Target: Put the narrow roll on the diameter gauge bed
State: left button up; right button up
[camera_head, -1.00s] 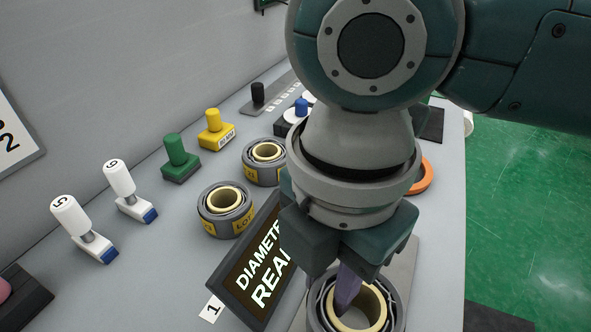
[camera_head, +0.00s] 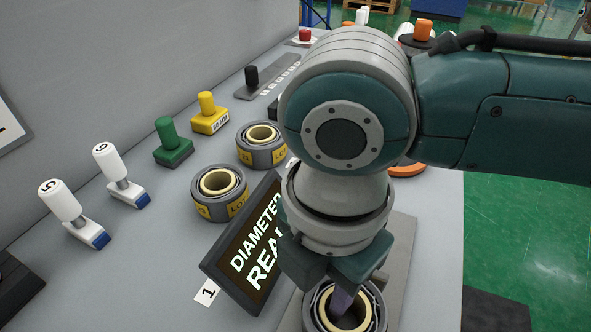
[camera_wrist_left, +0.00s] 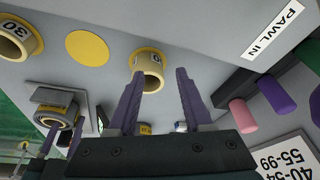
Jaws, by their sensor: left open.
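A grey-wrapped roll (camera_head: 373,305) with a cream core is at the bottom of the head view, by the grey plate of the gauge bed (camera_head: 402,245). The diameter display (camera_head: 250,250) stands left of it. My right gripper (camera_head: 343,300) points down at this roll, a purple finger reaching into the core opening. The gripper body hides the other finger, so its grip is unclear. Two more rolls with yellow labels, a nearer (camera_head: 221,196) and a farther one (camera_head: 262,146), stand on the table. My left gripper (camera_wrist_left: 160,76) is open and empty in the left wrist view.
Green (camera_head: 172,145) and yellow (camera_head: 209,115) handled blocks and two white-handled tools (camera_head: 62,203) line the wall side. In the wrist view, a yellow-cream ring (camera_wrist_left: 148,62) shows between my left fingers, with pink (camera_wrist_left: 243,116) and purple (camera_wrist_left: 276,95) cylinders at right.

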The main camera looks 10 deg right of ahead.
jog(key=shift+o, duration=0.8)
pick_arm(q)
jog(key=shift+d, duration=0.1)
jog(key=shift+r, duration=0.15)
pick_arm(e)
jog(key=shift+r, duration=0.3)
notch_tip(320, 180, up, 12)
jog(key=p, duration=0.2)
jog(key=s+a+f+m+t+y, duration=0.1)
jog(key=s+a+f+m+y, duration=0.1)
jog(key=s+a+m+y, duration=0.4)
jog(key=m+t+h, duration=0.2)
jog(key=m, duration=0.9)
send_over(376, 316)
jog(key=s+a, duration=0.2)
jog(key=f, duration=0.2)
jog(key=shift+a+f, duration=0.2)
jog(key=shift+f, duration=0.2)
pick_arm(q)
jog(key=shift+r, duration=0.95)
pick_arm(e)
jog(key=s+d+f+m+h, duration=0.2)
jog(key=s+d+m+h, duration=0.1)
jog(key=d, duration=0.7)
jog(key=s+m, duration=0.1)
jog(key=m, duration=0.1)
jog(key=shift+s+d+m+t+h, duration=0.2)
jog(key=shift+s+m+t+h, duration=0.1)
jog(key=shift+s+h, duration=0.1)
